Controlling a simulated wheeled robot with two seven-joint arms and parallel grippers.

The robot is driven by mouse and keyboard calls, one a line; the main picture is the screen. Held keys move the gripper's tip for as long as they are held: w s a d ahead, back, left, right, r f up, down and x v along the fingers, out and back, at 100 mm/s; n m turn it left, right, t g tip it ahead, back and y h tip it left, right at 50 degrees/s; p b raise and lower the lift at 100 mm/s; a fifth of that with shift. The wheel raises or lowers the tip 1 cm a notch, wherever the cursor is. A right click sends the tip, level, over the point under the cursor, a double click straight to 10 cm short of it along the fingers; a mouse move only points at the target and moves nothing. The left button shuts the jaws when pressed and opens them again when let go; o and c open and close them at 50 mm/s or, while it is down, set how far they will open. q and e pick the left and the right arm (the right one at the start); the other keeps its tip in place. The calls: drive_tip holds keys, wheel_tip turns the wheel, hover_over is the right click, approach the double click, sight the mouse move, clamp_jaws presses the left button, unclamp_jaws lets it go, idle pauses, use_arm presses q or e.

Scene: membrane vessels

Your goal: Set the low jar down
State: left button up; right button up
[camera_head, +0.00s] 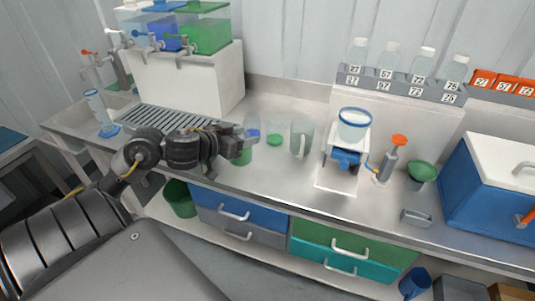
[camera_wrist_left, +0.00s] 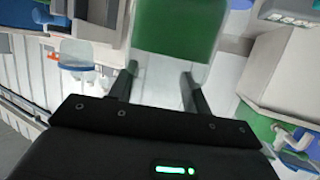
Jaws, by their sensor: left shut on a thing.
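The low jar (camera_head: 241,157) is clear with a green lower part. My left gripper (camera_head: 246,141) is shut on it near the front edge of the steel counter. In the left wrist view the jar's green part (camera_wrist_left: 175,28) lies beyond the two fingers (camera_wrist_left: 158,88), with its clear wall between them. The gripper partly hides the jar in the head view. I cannot tell whether its base touches the counter. My right gripper is not in view.
Close behind the held jar stand a blue-bottomed jar (camera_head: 253,131), a green-bottomed jar (camera_head: 274,138) and a clear pitcher (camera_head: 301,138). A scale with a blue-rimmed vessel (camera_head: 354,125) is to the right. The counter (camera_head: 270,178) is bare in front of the pitcher.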

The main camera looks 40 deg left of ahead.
use_arm(q)
drive_tip(key=shift+w+a+f+b, duration=0.15)
drive_tip(key=shift+w+f+b, duration=0.3)
drive_tip(key=shift+w+f, duration=1.7)
drive_tip(key=shift+w+a+f+b, duration=0.15)
drive_tip(key=shift+w+f+b, duration=0.25)
drive_tip(key=shift+w+f, duration=1.65)
drive_tip(key=shift+w+a+f+b, duration=0.15)
drive_tip(key=shift+w+f+b, duration=0.3)
drive_tip(key=shift+w+f, duration=1.7)
drive_tip(key=o, duration=1.2)
drive_tip(key=shift+r, duration=0.1)
drive_tip(key=v, duration=1.2)
drive_tip(key=shift+r+p, duration=0.1)
drive_tip(key=shift+p, duration=0.25)
